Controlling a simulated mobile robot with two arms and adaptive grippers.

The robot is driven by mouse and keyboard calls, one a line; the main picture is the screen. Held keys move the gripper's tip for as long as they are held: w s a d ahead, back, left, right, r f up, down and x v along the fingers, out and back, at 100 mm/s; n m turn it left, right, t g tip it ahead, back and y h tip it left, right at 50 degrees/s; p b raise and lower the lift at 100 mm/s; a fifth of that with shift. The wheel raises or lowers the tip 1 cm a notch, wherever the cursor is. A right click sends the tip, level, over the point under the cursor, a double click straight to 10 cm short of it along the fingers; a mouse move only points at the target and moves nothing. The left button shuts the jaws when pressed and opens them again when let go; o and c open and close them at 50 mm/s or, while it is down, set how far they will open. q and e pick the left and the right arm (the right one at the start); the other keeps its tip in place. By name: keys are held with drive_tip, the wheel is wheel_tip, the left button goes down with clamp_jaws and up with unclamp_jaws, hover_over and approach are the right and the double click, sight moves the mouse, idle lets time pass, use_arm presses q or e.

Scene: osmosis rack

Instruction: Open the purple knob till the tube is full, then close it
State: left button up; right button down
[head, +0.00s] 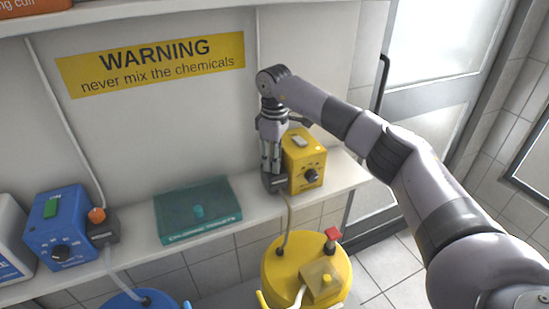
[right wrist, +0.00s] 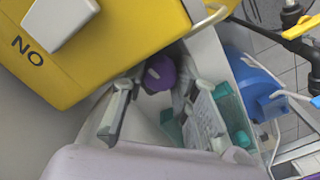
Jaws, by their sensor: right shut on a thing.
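The purple knob (right wrist: 160,72) shows in the right wrist view, beside the yellow box and between my right gripper's fingers. In the head view my gripper hides it. My right gripper (head: 272,178) points down at the left side of the yellow pump box (head: 305,160) on the shelf. In the right wrist view the right gripper (right wrist: 162,88) is shut on the purple knob. A thin tube (head: 286,215) runs from below the gripper down to the yellow container (head: 280,260); its fill level cannot be told. My left gripper is not in view.
A blue pump box (head: 55,230) with an orange knob (head: 97,215) beside it stands at the left of the shelf (head: 250,210). A teal case (head: 198,210) lies mid-shelf. A blue container (head: 130,300) stands below. A yellow warning sign (head: 150,65) is on the wall.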

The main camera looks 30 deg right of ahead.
drive_tip(key=shift+m, duration=0.4)
drive_tip(key=c, duration=1.2)
unclamp_jaws()
drive_tip(key=shift+a, duration=0.1)
drive_tip(key=shift+c, duration=0.2)
wheel_tip(320, 180, up, 8)
drive_tip(key=shift+f, duration=0.25)
drive_tip(key=shift+a+r, duration=0.1)
drive_tip(key=shift+r, duration=0.2)
